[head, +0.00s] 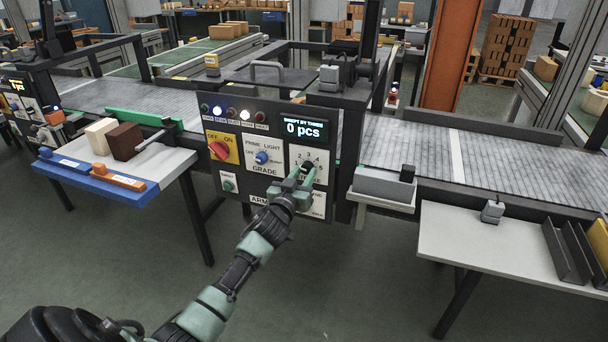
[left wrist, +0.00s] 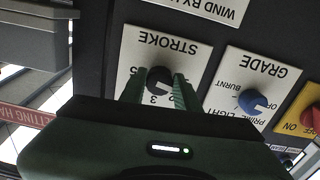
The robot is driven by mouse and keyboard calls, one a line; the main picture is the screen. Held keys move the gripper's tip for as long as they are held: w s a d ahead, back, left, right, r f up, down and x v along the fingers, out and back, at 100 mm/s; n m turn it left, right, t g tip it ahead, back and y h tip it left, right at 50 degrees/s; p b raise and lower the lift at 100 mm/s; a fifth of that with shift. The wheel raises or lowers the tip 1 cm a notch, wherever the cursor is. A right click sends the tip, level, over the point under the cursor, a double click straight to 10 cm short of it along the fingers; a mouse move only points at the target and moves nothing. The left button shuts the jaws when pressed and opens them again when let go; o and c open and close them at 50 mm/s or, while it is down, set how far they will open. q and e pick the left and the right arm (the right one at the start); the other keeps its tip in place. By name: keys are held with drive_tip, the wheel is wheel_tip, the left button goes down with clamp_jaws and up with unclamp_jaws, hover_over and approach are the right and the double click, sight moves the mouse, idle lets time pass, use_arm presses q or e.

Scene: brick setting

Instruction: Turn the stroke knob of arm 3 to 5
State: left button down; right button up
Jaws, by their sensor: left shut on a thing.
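The dark control panel (head: 240,120) of the arm stands at the conveyor's front edge. Its white stroke plate (head: 322,155) carries numbers around a black stroke knob (left wrist: 158,80), which also shows in the head view (head: 308,166). My left gripper (head: 304,172) reaches up to the plate and is shut on the stroke knob. In the left wrist view the plate is upside down, and the fingers (left wrist: 158,90) stand on both sides of the knob. I cannot tell which number the knob points at. The arm's number is hidden behind my gripper. My right gripper is out of view.
The blue grade knob (head: 262,157) and red on/off knob (head: 219,150) sit left of the stroke plate. The display (head: 303,128) reads "0 pcs". A side table with a blue tray (head: 80,182) stands left, and a pale table (head: 455,240) right. The floor in front is clear.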

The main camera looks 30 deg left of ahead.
use_arm(q)
drive_tip(key=m, duration=0.4)
drive_tip(key=shift+m, duration=0.3)
drive_tip(key=m, duration=0.4)
drive_tip(key=shift+a+r+m+p, duration=0.1)
drive_tip(key=shift+a+m+p, duration=0.05)
drive_tip(key=shift+m+p, duration=0.15)
drive_tip(key=m, duration=0.4)
drive_tip(key=shift+m, duration=0.3)
drive_tip(key=m, duration=0.4)
drive_tip(key=shift+a+r, duration=0.1)
drive_tip(key=shift+r, duration=0.05)
drive_tip(key=m, duration=0.5)
drive_tip(key=shift+r+p, duration=0.1)
drive_tip(key=shift+p, duration=0.3)
drive_tip(key=m, duration=0.3)
drive_tip(key=shift+r+m+p, duration=0.1)
drive_tip(key=shift+m+p, duration=0.2)
drive_tip(key=shift+p, duration=0.05)
drive_tip(key=m+p, duration=0.1)
drive_tip(key=m, duration=0.3)
drive_tip(key=shift+d+m+p, duration=0.2)
drive_tip(key=shift+m+p, duration=0.35)
drive_tip(key=shift+m, duration=1.15)
